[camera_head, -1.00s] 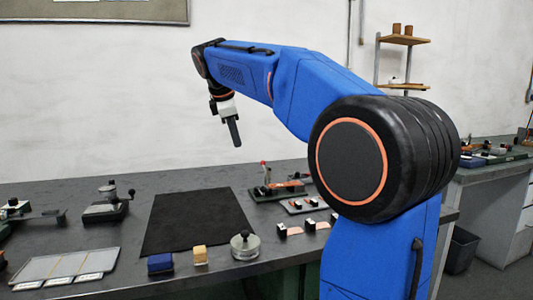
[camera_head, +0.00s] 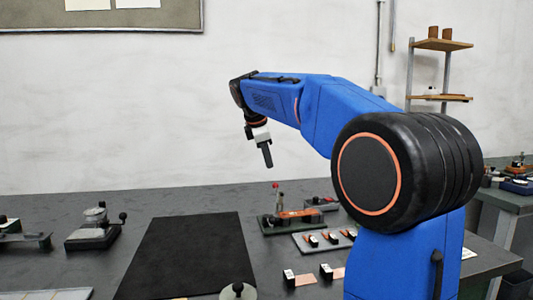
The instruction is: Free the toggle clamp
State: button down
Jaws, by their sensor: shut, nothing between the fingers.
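A toggle clamp (camera_head: 289,218) with a red-tipped upright lever and an orange-brown part stands on a dark green base at the back of the bench, right of the black mat. My gripper (camera_head: 267,158) is shut and empty, pointing down in the air above the clamp and slightly left of it, well apart from it. Whether the clamp grips the orange-brown part is too small to tell.
A grey tray with small copper-coloured pieces (camera_head: 299,244) lies in front of the clamp. The black mat (camera_head: 190,250) is bare. A round metal weight (camera_head: 238,292) is at the front edge of view. A gauge stand (camera_head: 93,232) stands left. My arm hides the bench's right part.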

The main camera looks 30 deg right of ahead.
aim_at(275, 184)
jog(key=x, duration=0.8)
jog(key=shift+f, duration=0.15)
jog(key=shift+w+d+f, duration=0.2)
jog(key=shift+w+f, duration=0.25)
jog(key=shift+f, duration=0.25)
jog(key=shift+s, duration=0.4)
jog(key=shift+s+a, duration=0.1)
jog(key=shift+s, duration=0.15)
jog(key=w+v, duration=0.1)
jog(key=v, duration=1.3)
jog(key=shift+w+r, duration=0.15)
jog(key=shift+r, duration=0.4)
